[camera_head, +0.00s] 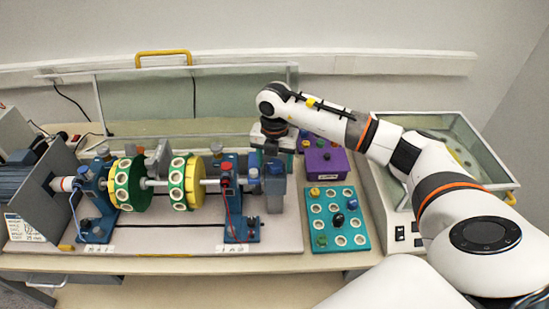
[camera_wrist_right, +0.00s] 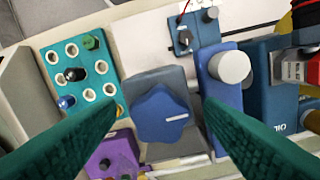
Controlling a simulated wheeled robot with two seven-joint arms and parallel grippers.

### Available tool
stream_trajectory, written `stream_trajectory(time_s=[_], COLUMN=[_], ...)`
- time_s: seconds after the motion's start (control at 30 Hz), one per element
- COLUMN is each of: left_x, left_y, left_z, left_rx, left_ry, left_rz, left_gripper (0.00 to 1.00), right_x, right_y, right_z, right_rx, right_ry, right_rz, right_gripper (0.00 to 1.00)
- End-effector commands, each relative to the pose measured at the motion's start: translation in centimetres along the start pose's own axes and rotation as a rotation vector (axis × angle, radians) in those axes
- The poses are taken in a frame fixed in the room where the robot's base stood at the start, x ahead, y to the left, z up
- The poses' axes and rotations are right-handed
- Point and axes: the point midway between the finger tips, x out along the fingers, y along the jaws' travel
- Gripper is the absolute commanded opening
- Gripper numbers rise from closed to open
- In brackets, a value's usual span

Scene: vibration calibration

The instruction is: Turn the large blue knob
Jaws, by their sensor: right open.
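The large blue knob (camera_wrist_right: 162,114) is lobed, with a white line on its face, and sits on a grey-blue block (camera_wrist_right: 178,82) in the right wrist view. My right gripper (camera_wrist_right: 160,107) is open, with one green finger to the left of the knob and one to the right. Both fingertips appear apart from the knob; how far above it they are I cannot tell. In the head view my right gripper (camera_head: 272,149) points down over the grey-blue block (camera_head: 275,198), at the right end of the shaft rig. It largely hides the knob there. My left gripper is not in view.
A blue block with a white cylinder (camera_wrist_right: 231,67) stands close right of the knob. A purple box (camera_head: 325,160) and a teal tray of round holes (camera_head: 346,240) are to the right. The rig with green-yellow discs (camera_head: 185,182) is to the left.

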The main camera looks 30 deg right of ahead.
Motion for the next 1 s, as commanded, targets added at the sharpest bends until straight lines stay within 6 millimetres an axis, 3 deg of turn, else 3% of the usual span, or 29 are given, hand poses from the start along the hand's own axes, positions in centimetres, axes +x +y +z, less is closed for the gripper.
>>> stream_trajectory(time_s=[0.33, 0.63, 1.0], left_x=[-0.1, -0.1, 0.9], left_y=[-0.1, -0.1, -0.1], left_z=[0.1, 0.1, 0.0], left_rx=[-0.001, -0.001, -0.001], left_ry=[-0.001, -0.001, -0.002], left_rz=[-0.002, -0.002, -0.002], left_gripper=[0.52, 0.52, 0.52], right_x=[0.5, 0.5, 0.7], right_y=[0.0, 0.0, 0.1], right_z=[0.0, 0.0, -0.1], right_rx=[0.0, 0.0, -0.073], right_ry=[0.0, 0.0, 0.001], right_rz=[0.001, 0.001, 0.0], right_gripper=[0.62, 0.18, 0.18])
